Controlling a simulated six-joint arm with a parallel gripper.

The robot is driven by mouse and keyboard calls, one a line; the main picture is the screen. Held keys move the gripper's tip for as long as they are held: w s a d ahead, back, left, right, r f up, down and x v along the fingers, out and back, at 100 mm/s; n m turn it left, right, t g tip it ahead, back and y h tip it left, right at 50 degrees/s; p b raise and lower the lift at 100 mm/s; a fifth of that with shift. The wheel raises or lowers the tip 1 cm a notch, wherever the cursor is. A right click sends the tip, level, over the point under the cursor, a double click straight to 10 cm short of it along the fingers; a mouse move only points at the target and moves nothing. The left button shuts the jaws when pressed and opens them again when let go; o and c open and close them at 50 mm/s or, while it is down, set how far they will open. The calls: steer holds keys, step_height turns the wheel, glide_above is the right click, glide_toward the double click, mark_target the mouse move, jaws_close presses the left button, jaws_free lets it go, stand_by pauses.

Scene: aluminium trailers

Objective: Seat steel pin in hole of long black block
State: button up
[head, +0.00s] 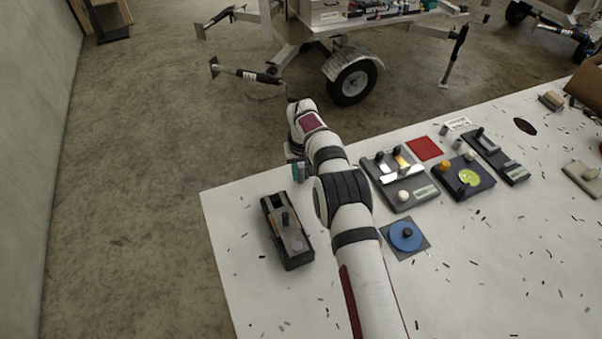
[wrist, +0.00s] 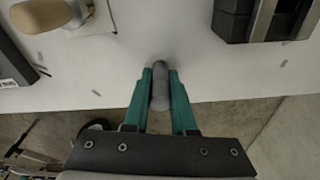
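The grey steel pin (wrist: 160,88) is a short rounded cylinder between the two teal fingertips of my gripper (wrist: 160,92) in the wrist view. The fingers touch it on both sides, and it is clear of any block. In the head view my gripper (head: 299,172) is near the table's far edge, partly hidden by my arm; the pin cannot be made out there. A long black block (head: 292,252) with a dark knob and a recess lies left of my arm. It also appears at the upper right of the wrist view (wrist: 233,22). No pin hole can be clearly made out.
Another long dark block (head: 512,171) lies on the right. Between are a grey block with a white knob (head: 402,195), a dark block with a yellow-green disc (head: 468,178), a red square (head: 425,148) and a blue disc (head: 406,235).

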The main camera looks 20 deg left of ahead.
jaws_close()
steer(key=shift+r, duration=0.15)
